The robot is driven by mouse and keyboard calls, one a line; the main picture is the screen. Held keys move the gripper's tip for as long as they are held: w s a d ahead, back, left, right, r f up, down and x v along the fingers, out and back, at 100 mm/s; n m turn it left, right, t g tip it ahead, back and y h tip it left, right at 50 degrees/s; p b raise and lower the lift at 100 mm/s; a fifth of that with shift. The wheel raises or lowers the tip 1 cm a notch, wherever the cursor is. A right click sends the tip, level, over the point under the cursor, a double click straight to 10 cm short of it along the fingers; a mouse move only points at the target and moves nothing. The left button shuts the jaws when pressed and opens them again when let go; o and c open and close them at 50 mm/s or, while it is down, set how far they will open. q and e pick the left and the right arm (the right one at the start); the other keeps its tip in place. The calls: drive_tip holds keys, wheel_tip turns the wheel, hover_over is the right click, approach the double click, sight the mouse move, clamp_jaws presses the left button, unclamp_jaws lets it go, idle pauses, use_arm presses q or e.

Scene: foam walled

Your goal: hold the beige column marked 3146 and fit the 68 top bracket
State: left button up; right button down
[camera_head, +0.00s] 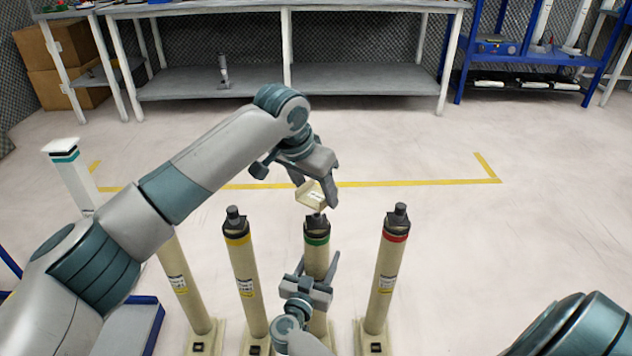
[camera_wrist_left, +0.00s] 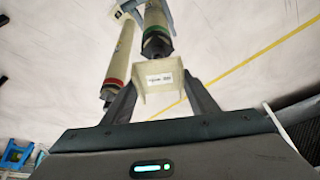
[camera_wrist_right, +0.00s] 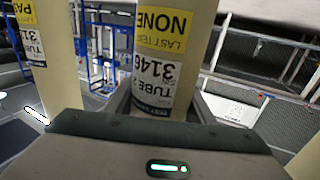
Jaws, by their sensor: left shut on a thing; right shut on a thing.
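The beige column with the green band (camera_head: 316,258) stands upright in the head view. My right gripper (camera_head: 307,283) is shut on it at mid height. In the right wrist view the held column (camera_wrist_right: 172,30) carries a white label reading 3146, seen upside down. In the left wrist view the bracket (camera_wrist_left: 160,82) sits between the fingertips, near the column's dark end (camera_wrist_left: 157,45). Its label is too small to read. Whether bracket and column touch cannot be told.
A yellow-banded column (camera_head: 246,285) and a red-banded column (camera_head: 385,275) stand on either side. Another beige column (camera_head: 185,290) stands further left, its top hidden by my left arm. The floor beyond is clear up to grey benches (camera_head: 360,82).

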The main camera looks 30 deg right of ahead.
sight(312, 200)
use_arm(q)
drive_tip(key=shift+f, duration=0.85)
use_arm(e)
drive_tip(key=shift+f, duration=0.1)
use_arm(q)
drive_tip(key=shift+f, duration=1.6)
idle(1.3)
drive_tip(key=o, duration=1.2)
drive_tip(key=shift+r, duration=0.15)
drive_tip(key=v, duration=1.2)
use_arm(e)
drive_tip(key=c, duration=0.7)
unclamp_jaws()
drive_tip(key=shift+c, duration=0.2)
drive_tip(key=shift+a, duration=0.1)
drive_tip(key=v, duration=1.2)
